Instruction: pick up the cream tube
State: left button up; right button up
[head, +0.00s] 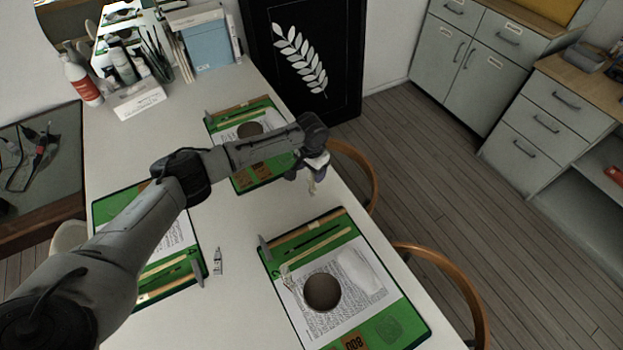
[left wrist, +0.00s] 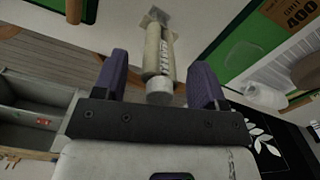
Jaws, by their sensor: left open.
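The cream tube (left wrist: 158,48) shows in the left wrist view, with its pale cap toward my palm and its flat end pointing away. In the head view a small cream part of it (head: 312,187) shows just below my left gripper (head: 312,168), near the table's right edge. My left gripper is open, and its two purple fingers (left wrist: 159,64) stand on either side of the tube's cap end, with visible gaps. Whether the tube touches the table is hard to tell. My right gripper is not in view.
Wooden chair backs (head: 452,275) stand along the right edge. Bottles and boxes (head: 138,98) crowd the far end.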

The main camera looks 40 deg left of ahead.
pick_arm(q)
jog(key=shift+f, duration=0.85)
jog(key=shift+c, duration=0.5)
jog(key=c, duration=0.9)
